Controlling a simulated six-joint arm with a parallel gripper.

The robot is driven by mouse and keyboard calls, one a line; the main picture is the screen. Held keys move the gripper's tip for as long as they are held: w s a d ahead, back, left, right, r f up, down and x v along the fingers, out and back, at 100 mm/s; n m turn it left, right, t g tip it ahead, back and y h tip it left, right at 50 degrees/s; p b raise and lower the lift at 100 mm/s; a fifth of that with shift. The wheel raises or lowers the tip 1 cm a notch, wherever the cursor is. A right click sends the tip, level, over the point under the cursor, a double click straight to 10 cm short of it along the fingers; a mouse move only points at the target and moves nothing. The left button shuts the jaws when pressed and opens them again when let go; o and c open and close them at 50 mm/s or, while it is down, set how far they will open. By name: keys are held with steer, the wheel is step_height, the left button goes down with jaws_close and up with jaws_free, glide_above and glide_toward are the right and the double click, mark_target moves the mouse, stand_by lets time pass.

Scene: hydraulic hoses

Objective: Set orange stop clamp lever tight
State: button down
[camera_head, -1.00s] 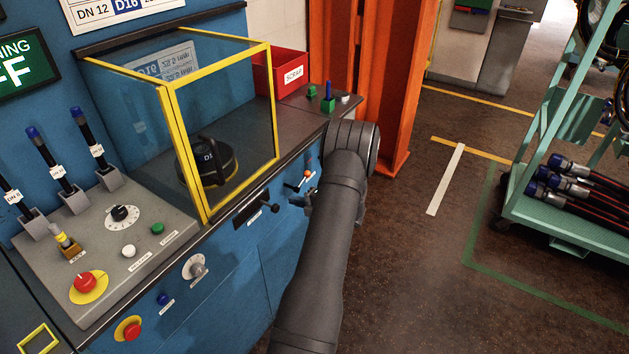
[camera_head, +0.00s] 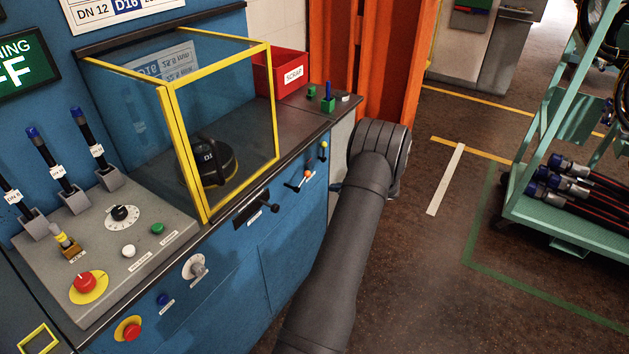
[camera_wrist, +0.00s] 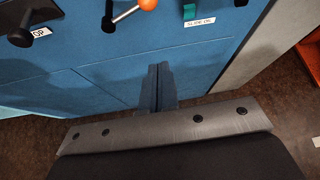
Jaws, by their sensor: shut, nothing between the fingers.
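The orange-knobbed clamp lever (camera_head: 308,174) is on the blue bench front, below the glass guard, its arm slanting up to the right. In the head view only a small part of my gripper (camera_head: 336,188) shows beside my arm, right of the lever.
A teal part (camera_wrist: 190,11) sits above a "SLIDE" label. The floor right of the bench is clear up to a green hose cart (camera_head: 570,215).

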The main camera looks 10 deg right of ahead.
steer(key=shift+d, duration=0.2)
steer(key=w+a+f, duration=0.1)
steer(key=w+a, duration=0.5)
steer(key=shift+w+a, duration=0.3)
steer(key=shift+w, duration=0.1)
stand_by(0.4)
